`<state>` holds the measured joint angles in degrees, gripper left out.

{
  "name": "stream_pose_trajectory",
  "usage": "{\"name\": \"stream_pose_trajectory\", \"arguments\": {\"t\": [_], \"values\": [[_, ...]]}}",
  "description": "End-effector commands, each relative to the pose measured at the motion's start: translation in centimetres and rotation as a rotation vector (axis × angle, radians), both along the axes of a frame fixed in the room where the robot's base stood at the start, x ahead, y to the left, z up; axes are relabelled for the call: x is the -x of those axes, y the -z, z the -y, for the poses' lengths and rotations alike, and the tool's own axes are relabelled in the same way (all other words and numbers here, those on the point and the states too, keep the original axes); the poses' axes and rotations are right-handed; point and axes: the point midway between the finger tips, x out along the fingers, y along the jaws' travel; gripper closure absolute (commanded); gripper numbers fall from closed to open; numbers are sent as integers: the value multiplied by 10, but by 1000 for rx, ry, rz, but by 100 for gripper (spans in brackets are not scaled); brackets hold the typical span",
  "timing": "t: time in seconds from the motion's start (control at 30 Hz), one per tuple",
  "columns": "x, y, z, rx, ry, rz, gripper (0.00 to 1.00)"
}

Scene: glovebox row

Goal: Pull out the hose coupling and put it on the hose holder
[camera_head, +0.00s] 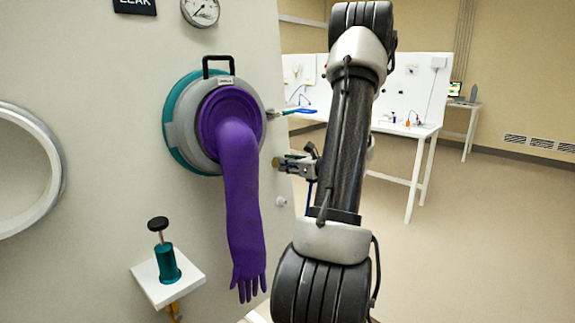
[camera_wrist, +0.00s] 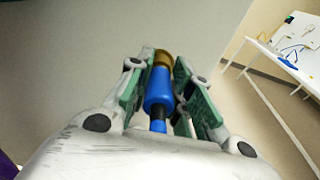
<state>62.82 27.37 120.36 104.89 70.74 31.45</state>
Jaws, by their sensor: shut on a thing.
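The hose coupling shows in the wrist view as a blue body (camera_wrist: 158,88) with a brass end (camera_wrist: 162,57) and a dark neck towards me. My gripper (camera_wrist: 160,80) is shut on it, with green-padded fingers on both sides. In the head view my gripper (camera_head: 291,163) is beside the right part of the pale glovebox panel, right of the purple glove. I cannot tell whether the brass end touches the panel. A small white round fitting (camera_head: 280,201) is on the panel just below. I cannot identify the hose holder for sure.
A purple glove (camera_head: 238,190) hangs from a round port (camera_head: 180,120). A teal post with a black knob (camera_head: 168,262) stands on a small white shelf (camera_head: 150,289) at lower left. White workbenches (camera_head: 415,130) stand behind; the right floor is clear.

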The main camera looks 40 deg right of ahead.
Motion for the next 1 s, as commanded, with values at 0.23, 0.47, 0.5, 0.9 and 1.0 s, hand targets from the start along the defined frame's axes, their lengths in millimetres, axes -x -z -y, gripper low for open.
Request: {"name": "stream_pose_trajectory", "arguments": {"t": [0.23,0.47,0.5,0.9,1.0], "values": [[6,-1,1,0,0,0,100],[11,-1,1,0,1,0,100],[12,-1,1,0,1,0,100],[21,-3,2,0,1,0,100],[23,-3,2,0,0,0,100]]}}
